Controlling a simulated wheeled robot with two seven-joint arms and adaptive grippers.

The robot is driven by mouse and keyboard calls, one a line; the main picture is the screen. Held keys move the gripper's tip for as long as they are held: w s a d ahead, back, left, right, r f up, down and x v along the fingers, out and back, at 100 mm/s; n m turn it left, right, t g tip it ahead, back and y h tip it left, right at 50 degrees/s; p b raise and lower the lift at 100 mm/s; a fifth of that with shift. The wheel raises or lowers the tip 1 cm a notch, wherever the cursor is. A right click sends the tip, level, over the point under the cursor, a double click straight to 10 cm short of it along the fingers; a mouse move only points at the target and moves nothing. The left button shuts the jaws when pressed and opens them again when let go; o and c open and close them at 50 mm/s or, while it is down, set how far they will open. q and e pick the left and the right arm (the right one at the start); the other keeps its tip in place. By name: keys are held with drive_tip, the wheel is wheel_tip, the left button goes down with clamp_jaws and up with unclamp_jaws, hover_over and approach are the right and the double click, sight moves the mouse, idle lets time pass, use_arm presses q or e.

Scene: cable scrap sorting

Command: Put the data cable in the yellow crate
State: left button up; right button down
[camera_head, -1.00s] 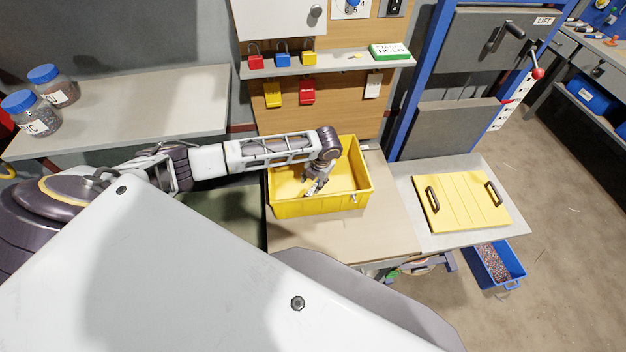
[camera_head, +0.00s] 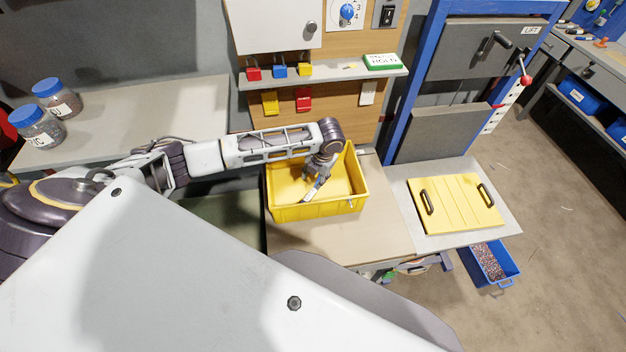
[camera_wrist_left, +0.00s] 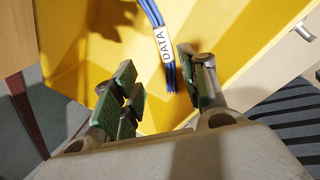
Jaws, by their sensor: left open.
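The yellow crate (camera_head: 318,213) stands open on the bench in the head view, and its yellow wall (camera_wrist_left: 75,65) fills much of the left wrist view. My left gripper (camera_head: 313,190) points down inside the crate's opening; in the left wrist view its green-padded fingers (camera_wrist_left: 155,63) are open. The data cable (camera_wrist_left: 153,12), a blue bundle with a white DATA tag, shows between and beyond the fingers, against the yellow of the crate. A gap shows between it and the left finger. I cannot tell whether it rests on the crate floor. My right gripper is not in view.
A yellow lid (camera_head: 457,204) with dark handles lies on the grey surface to the right. A shelf (camera_head: 325,74) with padlocks is behind the crate. Blue-lidded jars (camera_head: 38,127) stand at the left. A blue bin (camera_head: 490,262) is low at the right.

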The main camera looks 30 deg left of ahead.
use_arm(q)
drive_tip(key=shift+v, duration=0.9)
